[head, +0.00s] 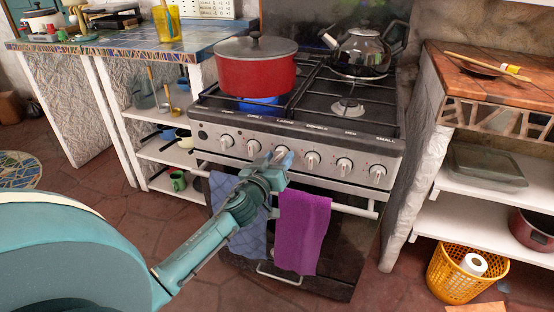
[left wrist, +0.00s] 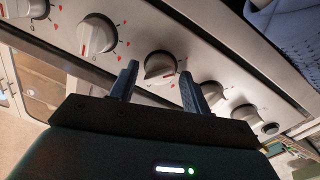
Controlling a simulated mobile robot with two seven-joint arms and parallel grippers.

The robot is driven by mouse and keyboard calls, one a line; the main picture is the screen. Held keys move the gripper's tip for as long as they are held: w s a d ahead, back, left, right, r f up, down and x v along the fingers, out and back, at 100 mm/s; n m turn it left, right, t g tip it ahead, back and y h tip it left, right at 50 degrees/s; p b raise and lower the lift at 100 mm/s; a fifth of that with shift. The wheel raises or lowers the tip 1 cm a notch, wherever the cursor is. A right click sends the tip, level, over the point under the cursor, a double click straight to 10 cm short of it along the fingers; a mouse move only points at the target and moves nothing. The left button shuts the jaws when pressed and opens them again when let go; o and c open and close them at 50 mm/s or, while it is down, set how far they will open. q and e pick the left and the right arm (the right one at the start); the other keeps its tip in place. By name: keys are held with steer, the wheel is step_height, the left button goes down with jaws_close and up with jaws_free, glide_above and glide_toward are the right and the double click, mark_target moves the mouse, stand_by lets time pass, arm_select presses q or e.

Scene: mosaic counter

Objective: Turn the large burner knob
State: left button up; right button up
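The stove (head: 300,148) has a row of several pale round knobs along its front panel. My left gripper (head: 281,155) is at this panel, in front of the knob below the label that appears to read "LARGE", and mostly hides that knob in the head view. In the left wrist view, this knob (left wrist: 160,66) appears between the two spread fingers of my left gripper (left wrist: 158,72). The fingers are open, with a gap visible on both sides of the knob. Whether the fingertips reach around it or stop just short is hard to tell. My right gripper is not in view.
Neighbouring knobs (left wrist: 97,35) sit close on both sides. A red pot (head: 256,72) stands on the left burner, with blue below it, and a kettle (head: 362,52) at the back right. A purple towel (head: 302,232) and a blue towel (head: 248,240) hang from the oven rail.

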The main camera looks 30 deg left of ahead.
arm_select(q)
steer(key=c, duration=0.8)
